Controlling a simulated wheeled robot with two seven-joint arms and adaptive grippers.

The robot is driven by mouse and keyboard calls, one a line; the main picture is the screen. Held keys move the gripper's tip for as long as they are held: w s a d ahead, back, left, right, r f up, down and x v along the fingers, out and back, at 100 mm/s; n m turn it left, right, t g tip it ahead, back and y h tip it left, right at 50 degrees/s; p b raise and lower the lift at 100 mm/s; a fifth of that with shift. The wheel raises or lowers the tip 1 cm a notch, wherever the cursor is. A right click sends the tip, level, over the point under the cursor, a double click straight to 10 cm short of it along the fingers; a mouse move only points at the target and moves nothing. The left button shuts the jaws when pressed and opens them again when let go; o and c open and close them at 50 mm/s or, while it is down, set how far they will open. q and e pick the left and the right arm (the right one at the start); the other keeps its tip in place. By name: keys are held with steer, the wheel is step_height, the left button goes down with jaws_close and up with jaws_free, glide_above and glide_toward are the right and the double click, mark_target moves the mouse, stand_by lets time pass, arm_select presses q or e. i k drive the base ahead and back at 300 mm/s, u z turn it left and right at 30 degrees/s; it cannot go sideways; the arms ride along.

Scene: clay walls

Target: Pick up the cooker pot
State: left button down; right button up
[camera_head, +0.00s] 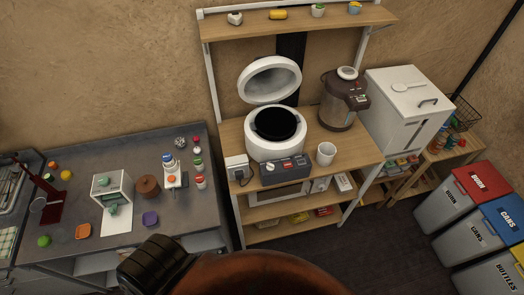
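The white rice cooker (275,147) stands on the wooden shelf unit, with its round lid (270,80) raised open behind it. The dark cooker pot (275,124) sits inside the cooker's round opening. It looks black, and I cannot make out its contents. Neither gripper's fingers show in the head view. A black ribbed part (155,264) and a large brown curved surface (255,274) cut into the bottom edge, close to the camera. I cannot tell exactly what they are. Nothing touches the cooker from the front.
A grey control box (285,170) and a white cup (326,154) stand in front of the cooker. A brown water boiler (340,105) is close on its right. An upper shelf (300,22) hangs above. A cluttered grey counter (75,240) is left; bins (475,190) stand right.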

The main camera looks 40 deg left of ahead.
mark_target(273, 123)
steer(key=k, duration=0.35)
steer(key=u, duration=0.9)
